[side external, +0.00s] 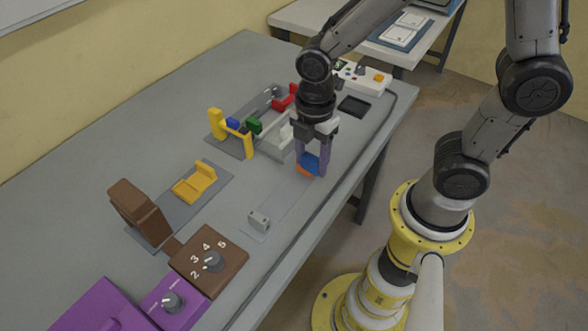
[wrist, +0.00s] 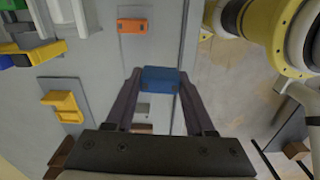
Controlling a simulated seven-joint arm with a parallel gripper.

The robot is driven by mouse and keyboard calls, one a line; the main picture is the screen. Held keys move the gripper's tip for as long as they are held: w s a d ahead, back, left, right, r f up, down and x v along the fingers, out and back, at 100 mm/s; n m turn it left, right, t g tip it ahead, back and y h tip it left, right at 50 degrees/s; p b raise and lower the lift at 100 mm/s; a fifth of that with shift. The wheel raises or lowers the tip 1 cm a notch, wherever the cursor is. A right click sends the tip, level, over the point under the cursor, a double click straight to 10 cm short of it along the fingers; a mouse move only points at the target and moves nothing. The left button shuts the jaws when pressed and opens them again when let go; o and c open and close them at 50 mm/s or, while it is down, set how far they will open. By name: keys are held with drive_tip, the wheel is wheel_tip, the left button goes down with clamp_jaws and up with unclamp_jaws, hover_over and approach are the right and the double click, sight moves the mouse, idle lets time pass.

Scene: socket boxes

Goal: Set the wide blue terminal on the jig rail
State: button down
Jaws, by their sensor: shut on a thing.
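My gripper (side external: 311,168) is shut on the wide blue terminal (side external: 309,160), which is between the fingertips above the table. In the wrist view the blue terminal (wrist: 160,79) spans the gap between the fingers of my gripper (wrist: 160,82). An orange block (side external: 304,171) shows just below the blue terminal in the side view. In the wrist view the orange block (wrist: 132,26) lies apart from it, on a pale strip. A small grey block (side external: 258,220) stands at the strip's near end. I cannot tell for certain which part is the jig rail.
A yellow bracket (side external: 196,183) sits on a dark mat. Yellow posts (side external: 216,124), a green block (side external: 254,125) and a red block (side external: 287,100) stand behind my gripper. A brown dial box (side external: 208,262) and purple boxes (side external: 100,310) fill the near left. The left rear table is clear.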

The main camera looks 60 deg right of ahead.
drive_tip(key=s+d+r, duration=0.2)
drive_tip(key=s+r, duration=0.2)
drive_tip(key=s, duration=0.4)
drive_tip(key=w+r+n, duration=0.2)
drive_tip(key=w+r, duration=0.3)
drive_tip(key=w, duration=0.4)
drive_tip(key=m, duration=0.1)
hover_over(265, 122)
drive_tip(key=f, duration=1)
drive_tip(key=shift+a+f, duration=0.1)
drive_tip(key=shift+a, duration=0.2)
drive_tip(key=shift+d+f, duration=0.35)
drive_tip(key=shift+f, duration=2.75)
